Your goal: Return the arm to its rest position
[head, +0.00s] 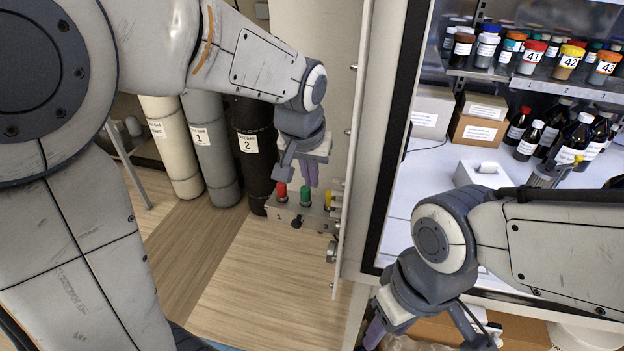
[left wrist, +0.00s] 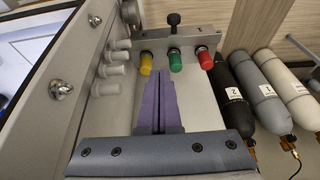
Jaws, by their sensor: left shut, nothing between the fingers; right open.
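My left arm reaches in from the left in the head view, its gripper (head: 309,174) pointing down over a grey valve box (head: 285,213). The purple fingers of this gripper (left wrist: 161,85) are shut together and empty in the left wrist view. The box carries a red knob (head: 281,191), a green knob (head: 305,196) and a yellow knob (head: 327,200). They also show as red (left wrist: 206,59), green (left wrist: 175,60) and yellow (left wrist: 146,64) in the left wrist view. The fingertips end near the green knob; contact cannot be told. My right gripper (head: 424,328) is open at the bottom, partly cut off.
A grey panel edge (head: 352,130) stands right beside the left gripper. Black (head: 254,150), grey (head: 210,150) and white (head: 172,150) cylinders stand behind it. A cabinet on the right holds jars, brown bottles (head: 575,138) and boxes. The wooden floor (head: 235,265) is clear.

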